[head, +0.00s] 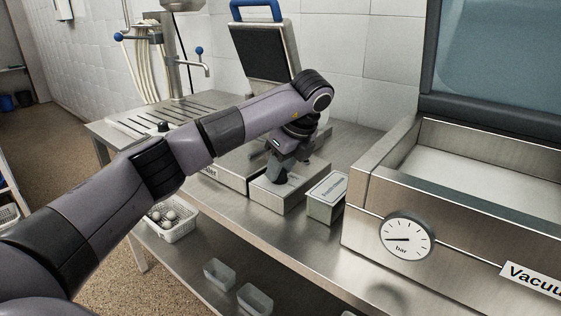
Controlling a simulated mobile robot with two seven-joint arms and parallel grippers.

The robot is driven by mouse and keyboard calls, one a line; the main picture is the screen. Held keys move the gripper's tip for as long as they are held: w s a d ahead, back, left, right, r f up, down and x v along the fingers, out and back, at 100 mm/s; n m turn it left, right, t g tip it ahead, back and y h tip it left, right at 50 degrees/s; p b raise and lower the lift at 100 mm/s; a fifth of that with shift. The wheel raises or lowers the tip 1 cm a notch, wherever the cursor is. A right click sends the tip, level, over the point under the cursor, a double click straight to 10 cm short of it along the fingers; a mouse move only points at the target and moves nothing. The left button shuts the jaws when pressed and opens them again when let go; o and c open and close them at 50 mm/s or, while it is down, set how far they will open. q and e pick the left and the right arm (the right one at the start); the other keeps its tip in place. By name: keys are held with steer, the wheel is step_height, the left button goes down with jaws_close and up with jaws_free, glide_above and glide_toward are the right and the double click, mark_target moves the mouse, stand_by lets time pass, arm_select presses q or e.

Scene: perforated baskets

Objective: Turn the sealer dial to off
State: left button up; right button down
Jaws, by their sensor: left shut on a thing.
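The sealer is a steel unit (275,198) on the bench, with a raised dark-faced lid (262,52) and a blue handle behind it. My left gripper (277,172) points down at the top of the sealer's front part. It is shut on the sealer dial, which is mostly hidden by the fingers and wrist. The dial's setting and markings cannot be read. My right gripper is not in view.
A small labelled steel box (326,205) stands just right of the sealer. The vacuum machine (470,235) with a round bar gauge (406,239) fills the right side. A white perforated basket (178,232) with pale round things and several clear tubs sit lower down.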

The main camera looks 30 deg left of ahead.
arm_select(q)
steer(key=shift+r+n+g+p, duration=0.2)
steer(key=shift+n+g+p, duration=0.15)
steer(key=shift+n, duration=0.45)
steer(key=shift+w+f+n+g+p, duration=0.1)
steer(key=shift+n+g+p, duration=0.15)
steer(key=shift+n+p, duration=0.4)
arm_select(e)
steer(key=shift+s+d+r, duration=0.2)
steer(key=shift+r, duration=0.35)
arm_select(q)
steer(key=shift+n, duration=0.35)
steer(key=o, duration=1)
steer(key=shift+f, duration=0.1)
steer(key=shift+o, duration=0.2)
steer(key=p+v, duration=0.1)
steer(key=v, duration=0.6)
steer(key=shift+p, duration=0.35)
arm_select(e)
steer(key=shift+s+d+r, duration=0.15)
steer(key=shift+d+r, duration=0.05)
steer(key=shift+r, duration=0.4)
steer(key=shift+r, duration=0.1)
